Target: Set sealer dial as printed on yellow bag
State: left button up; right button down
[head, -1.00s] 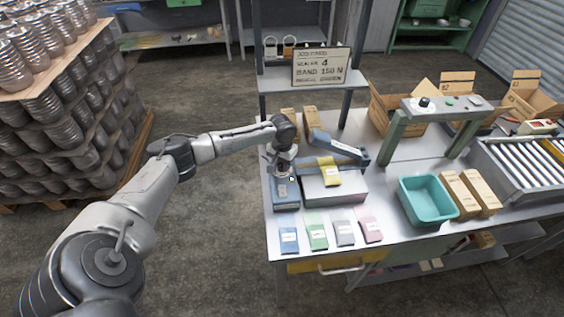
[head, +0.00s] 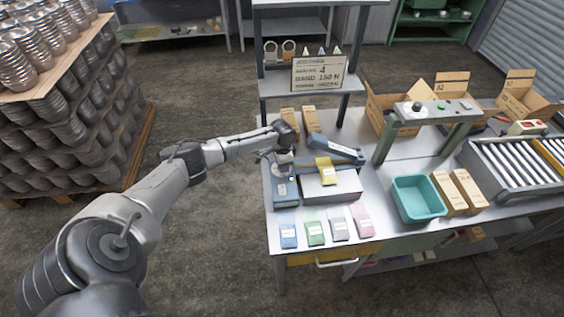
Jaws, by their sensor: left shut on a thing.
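The sealer stands on the left part of the metal table, with a blue control box (head: 286,193), a pale bed (head: 322,188) and a raised blue sealing arm (head: 336,150). The yellow bag (head: 325,171) lies on the sealer bed under the arm; its print is too small to read. My left gripper (head: 283,176) is at the blue box, pointing down, and is shut on the sealer dial, which the fingers mostly hide. My right gripper is not in view.
Blue (head: 288,234), green (head: 315,233), grey (head: 339,229) and pink (head: 362,221) bags lie along the table's front edge. A teal bin (head: 418,199) and cardboard boxes (head: 467,189) stand right. A sign board (head: 319,73) hangs behind. Table between sealer and bin is clear.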

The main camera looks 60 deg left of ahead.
pick_arm(q)
jog(key=shift+m, duration=0.4)
jog(key=o, duration=0.9)
jog(key=shift+r, duration=6.9)
